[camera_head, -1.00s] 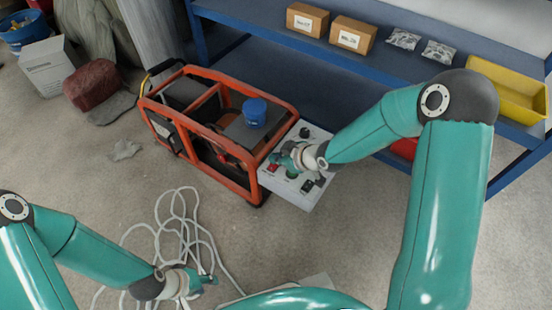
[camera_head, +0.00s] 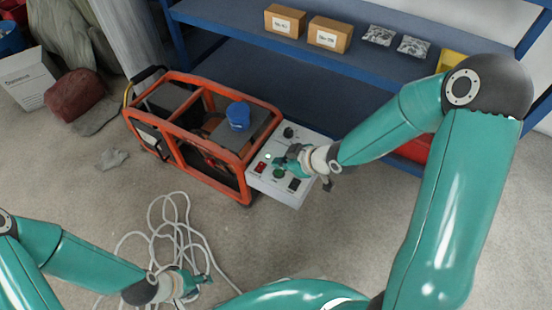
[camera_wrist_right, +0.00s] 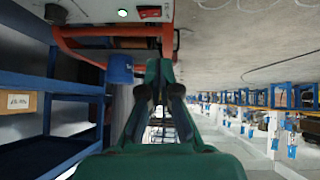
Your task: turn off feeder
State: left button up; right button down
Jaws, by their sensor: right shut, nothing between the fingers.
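The feeder appears to be the orange-framed machine (camera_head: 165,143) with a grey-white control panel (camera_head: 312,146) at its right end. My right gripper (camera_head: 280,162) is shut and empty over the panel, right of the red switch. In the right wrist view the shut fingertips (camera_wrist_right: 160,68) point toward the panel, below the red switch (camera_wrist_right: 150,12) and lamp (camera_wrist_right: 123,13); they look apart from it. My left gripper (camera_head: 200,281) hangs low over the floor; its jaws are too small to judge.
A blue cup-like container (camera_head: 238,115) sits on the machine. A blue shelf (camera_head: 240,72) with boxes (camera_head: 330,34) stands behind. White cable (camera_head: 185,232) lies coiled on the floor near my left gripper. Open floor lies in front of the machine.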

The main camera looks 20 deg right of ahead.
jog(key=s+a+f+m+g, duration=0.3)
jog(key=s+f+m, duration=0.2)
jog(key=s+f, duration=0.3)
jog(key=s+a+f+m+g, duration=0.3)
jog(key=s+f+m, duration=0.2)
jog(key=s+f, duration=0.3)
jog(key=shift+s+a+f+g+h, duration=0.3)
jog(key=shift+s+f+g, duration=0.1)
jog(key=shift+s, duration=0.65)
